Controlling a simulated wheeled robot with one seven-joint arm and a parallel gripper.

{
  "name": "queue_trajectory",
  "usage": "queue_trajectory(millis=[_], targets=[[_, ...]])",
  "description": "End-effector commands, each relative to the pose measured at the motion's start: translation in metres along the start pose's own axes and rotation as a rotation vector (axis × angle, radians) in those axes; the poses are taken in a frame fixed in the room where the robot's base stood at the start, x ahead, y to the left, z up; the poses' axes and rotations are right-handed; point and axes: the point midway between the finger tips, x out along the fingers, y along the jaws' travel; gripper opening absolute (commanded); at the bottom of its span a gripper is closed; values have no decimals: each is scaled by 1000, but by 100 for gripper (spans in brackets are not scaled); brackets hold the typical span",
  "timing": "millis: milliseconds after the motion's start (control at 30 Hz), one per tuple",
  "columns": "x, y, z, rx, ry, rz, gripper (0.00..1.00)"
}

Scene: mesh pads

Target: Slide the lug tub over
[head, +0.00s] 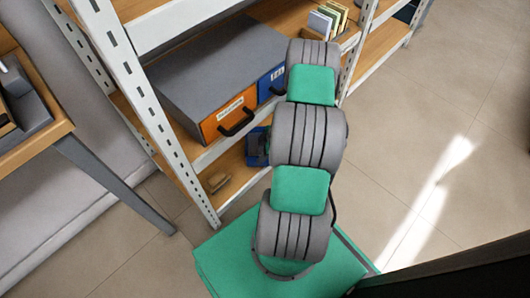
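I cannot tell for sure which thing is the lug tub. An orange-fronted box (224,121) with a pale label and a black handle sits on a middle shelf of the rack. A blue-fronted box (270,83), also with a label and a dark handle, is beside it on the right. The labels are too small to read. My grey and green arm stretches up the picture in front of the rack and covers part of the blue box's right side. My gripper does not show; it is hidden beyond the arm's far end.
A dark blue item (257,146) and a small brown item (217,183) are on the lower shelf. Several upright pale and yellow pieces (328,19) stand further right. A white perforated rack post (133,84) rises at the left. A wooden table (35,137) is far left. Floor at right is clear.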

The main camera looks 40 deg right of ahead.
Motion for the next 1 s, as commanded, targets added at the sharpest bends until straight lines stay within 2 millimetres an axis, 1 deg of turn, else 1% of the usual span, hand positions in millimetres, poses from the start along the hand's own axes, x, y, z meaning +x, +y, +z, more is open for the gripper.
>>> queue_trajectory(millis=[233,600,1000], targets=[[0,0,0,-1,0,1,30],[0,0,0,-1,0,1,0],[0,0,0,-1,0,1,0]])
